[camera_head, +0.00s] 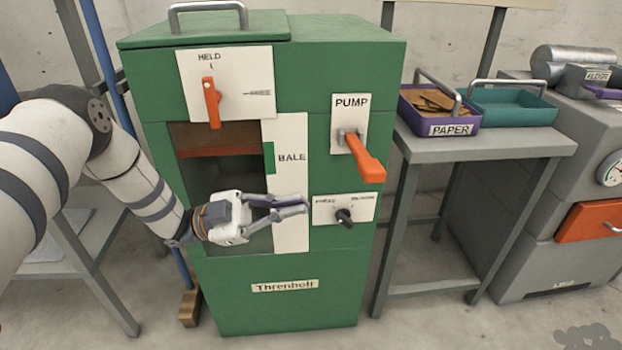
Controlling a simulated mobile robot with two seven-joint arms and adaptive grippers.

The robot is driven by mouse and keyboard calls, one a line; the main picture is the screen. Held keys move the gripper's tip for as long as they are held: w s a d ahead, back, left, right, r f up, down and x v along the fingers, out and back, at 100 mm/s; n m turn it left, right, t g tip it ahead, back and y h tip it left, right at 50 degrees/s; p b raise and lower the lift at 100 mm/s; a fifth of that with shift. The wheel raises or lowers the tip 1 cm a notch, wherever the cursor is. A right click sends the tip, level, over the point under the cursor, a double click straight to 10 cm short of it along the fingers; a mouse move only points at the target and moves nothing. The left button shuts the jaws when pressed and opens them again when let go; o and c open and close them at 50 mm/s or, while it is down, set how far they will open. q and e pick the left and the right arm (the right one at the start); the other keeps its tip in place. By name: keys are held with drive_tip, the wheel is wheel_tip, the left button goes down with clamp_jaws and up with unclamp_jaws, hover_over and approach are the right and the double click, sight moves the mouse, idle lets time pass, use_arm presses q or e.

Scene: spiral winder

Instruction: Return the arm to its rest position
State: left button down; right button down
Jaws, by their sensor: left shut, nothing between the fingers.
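My left arm (130,180) reaches in from the left, in front of a green machine (275,290) labelled Threnholt. My left gripper (292,205) is shut and empty. It appears in front of the lower part of the machine's opening and the white BALE strip (291,170); whether it touches the machine I cannot tell. The gripper and wrist hide part of the opening (225,175). My right gripper is not in view.
The machine's front carries an orange HELD lever (211,102), an orange PUMP handle (366,158) and a black knob (344,216). A grey table (490,146) at right bears a purple PAPER tray (450,118) and a teal tray (512,107). A grey machine (545,220) stands further right.

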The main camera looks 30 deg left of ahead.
use_arm(q)
drive_tip(key=shift+d, duration=0.1)
